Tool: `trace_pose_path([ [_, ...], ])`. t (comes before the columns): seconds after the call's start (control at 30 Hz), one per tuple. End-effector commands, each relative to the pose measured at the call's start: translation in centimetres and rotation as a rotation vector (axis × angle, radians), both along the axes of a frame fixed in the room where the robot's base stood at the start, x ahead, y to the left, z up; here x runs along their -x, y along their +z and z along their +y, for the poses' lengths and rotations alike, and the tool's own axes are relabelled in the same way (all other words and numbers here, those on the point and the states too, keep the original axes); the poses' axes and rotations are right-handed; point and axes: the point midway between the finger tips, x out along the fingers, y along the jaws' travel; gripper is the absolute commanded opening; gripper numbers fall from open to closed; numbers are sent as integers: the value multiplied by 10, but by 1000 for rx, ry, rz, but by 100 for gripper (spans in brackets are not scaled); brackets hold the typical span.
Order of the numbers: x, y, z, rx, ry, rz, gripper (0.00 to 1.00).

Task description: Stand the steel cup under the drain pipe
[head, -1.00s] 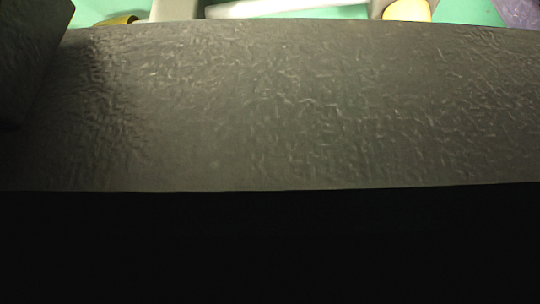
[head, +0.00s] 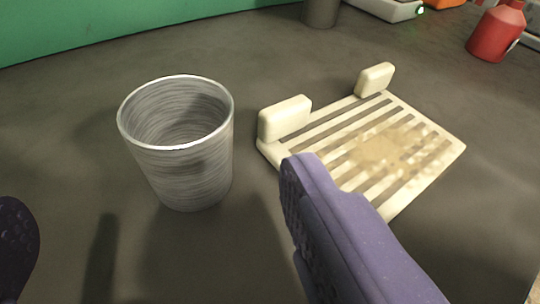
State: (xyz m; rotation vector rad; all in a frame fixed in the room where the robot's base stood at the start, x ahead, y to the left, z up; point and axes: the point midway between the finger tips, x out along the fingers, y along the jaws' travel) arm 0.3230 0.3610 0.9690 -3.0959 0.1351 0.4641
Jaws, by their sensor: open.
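The steel cup (head: 188,170), brushed grey with a bright rim, stands upright and open-topped on the dark worktop, left of centre. Its inside looks empty. My gripper (head: 160,190) is open, with two purple fingers coming in from the lower edge. One finger is at the far left edge, partly cut off. The other is large, to the right of the cup. The cup appears in the gap between them, apart from both; whether it is at their depth I cannot tell. No drain pipe is clearly recognisable in view.
A cream slatted rack (head: 288,119) with two upright blocks and a brown stain lies right of the cup, partly behind the right finger. A grey cylinder (head: 320,12) is cut off at the top. A red bottle (head: 497,32) stands at upper right. A green wall (head: 100,25) bounds the back left.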

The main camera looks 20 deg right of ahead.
Motion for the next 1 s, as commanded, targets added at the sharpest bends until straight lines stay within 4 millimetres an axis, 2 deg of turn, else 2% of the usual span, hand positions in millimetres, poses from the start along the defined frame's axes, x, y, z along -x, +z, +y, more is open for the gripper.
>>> trace_pose_path([
  [0.17,-16,-7,-2,-2,-2,1,90],
  [0.5,-67,-20,-10,-4,-1,2,90],
  [0.6,-74,-21,-10,-4,1,3,90],
  [0.8,-75,-19,-10,-4,2,3,90],
  [0.83,-75,-19,-10,-4,2,3,88],
  [0.87,-75,-19,-10,-4,2,3,81],
  [1.0,-75,-19,-10,-4,1,3,49],
])
